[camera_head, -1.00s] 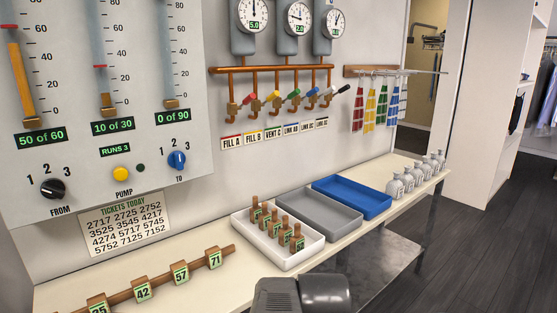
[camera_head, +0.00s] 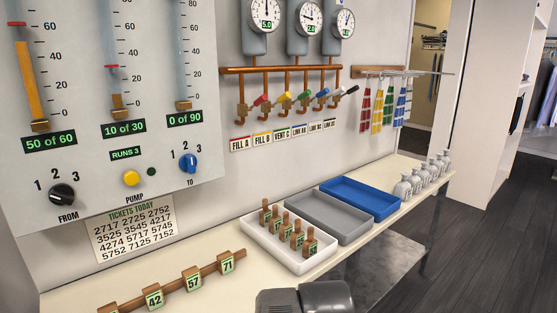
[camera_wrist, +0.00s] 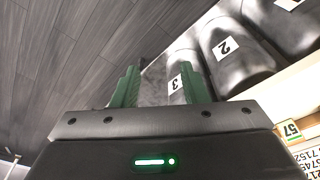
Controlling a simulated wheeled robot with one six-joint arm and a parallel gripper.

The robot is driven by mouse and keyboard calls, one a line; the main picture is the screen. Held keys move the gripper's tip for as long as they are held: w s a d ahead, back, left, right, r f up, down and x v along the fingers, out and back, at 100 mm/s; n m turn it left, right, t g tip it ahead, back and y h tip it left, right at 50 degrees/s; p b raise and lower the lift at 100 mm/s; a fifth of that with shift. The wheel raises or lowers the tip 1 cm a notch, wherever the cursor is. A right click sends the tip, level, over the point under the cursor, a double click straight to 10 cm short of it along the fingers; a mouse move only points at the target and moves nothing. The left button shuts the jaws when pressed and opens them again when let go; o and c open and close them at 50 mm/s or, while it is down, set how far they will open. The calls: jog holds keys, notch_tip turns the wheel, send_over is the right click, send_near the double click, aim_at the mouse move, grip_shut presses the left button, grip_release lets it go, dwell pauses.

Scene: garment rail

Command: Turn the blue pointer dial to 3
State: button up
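The blue pointer dial (camera_head: 190,162) sits on the grey wall panel, marked TO, with the numbers 1, 2 and 3 around its top. Its white mark points up, about at the 2.
The black FROM dial (camera_head: 62,196) and yellow PUMP button (camera_head: 131,178) share the panel. Below are a wooden tag rail (camera_head: 208,272) and the white tray (camera_head: 318,264). Grey (camera_head: 342,229) and blue (camera_head: 378,204) trays stand farther along the shelf.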

jog(key=w+a+r+n+t+p, duration=0.1)
jog(key=w+r+t, duration=0.35)
jog(key=w, duration=0.75)
jog(key=n+t+y+p, duration=0.4)
jog(key=n+t+y, duration=0.35)
jog(key=y, duration=0.45)
send_near(192, 164)
jog(key=p+x, duration=0.2)
jog(key=x, duration=0.6)
jog(key=shift+w+a, duration=0.2)
jog(key=shift+w, duration=0.05)
grip_shut()
